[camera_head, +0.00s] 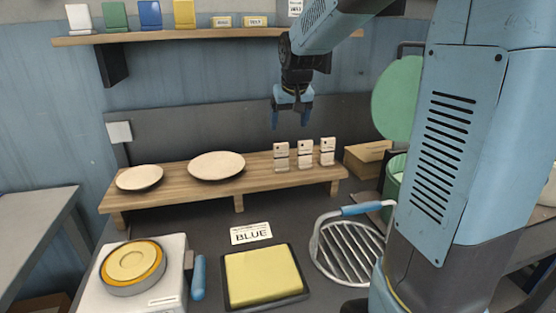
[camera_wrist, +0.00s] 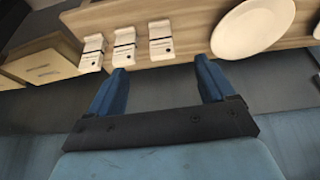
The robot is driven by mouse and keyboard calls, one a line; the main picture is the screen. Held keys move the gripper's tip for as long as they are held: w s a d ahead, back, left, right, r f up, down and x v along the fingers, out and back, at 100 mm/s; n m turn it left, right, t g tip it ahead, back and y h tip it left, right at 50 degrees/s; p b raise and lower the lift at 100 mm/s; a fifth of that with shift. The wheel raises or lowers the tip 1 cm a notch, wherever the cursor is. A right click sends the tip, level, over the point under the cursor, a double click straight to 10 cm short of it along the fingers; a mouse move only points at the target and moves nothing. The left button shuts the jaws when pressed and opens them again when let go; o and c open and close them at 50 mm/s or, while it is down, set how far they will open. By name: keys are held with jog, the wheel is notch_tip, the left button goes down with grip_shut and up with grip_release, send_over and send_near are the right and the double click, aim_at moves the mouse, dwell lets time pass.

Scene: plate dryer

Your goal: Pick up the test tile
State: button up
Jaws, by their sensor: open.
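Three small white tiles (camera_head: 305,154) with dark marks stand in a row at the right end of a low wooden rack (camera_head: 262,182). Which one is the test tile I cannot tell. My gripper (camera_head: 290,122) is open and empty, pointing down, above and behind the row near the leftmost tile (camera_head: 281,156). In the wrist view the open blue fingers (camera_wrist: 160,68) point toward the rack. The three tiles (camera_wrist: 125,47) show beyond the fingertips, apart from them.
Two cream plates (camera_head: 216,166) lie on the rack left of the tiles. A wooden box (camera_head: 367,160) stands right of the rack. A shelf (camera_head: 205,34) runs above.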

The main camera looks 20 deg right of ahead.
send_near(281, 150)
jog(key=x, duration=0.6)
jog(key=shift+w, duration=0.4)
jog(key=shift+x, duration=2.65)
jog(key=shift+w+d+r, duration=0.1)
jog(key=shift+w+d, duration=0.05)
jog(key=c, duration=1.1)
jog(key=shift+r, duration=0.1)
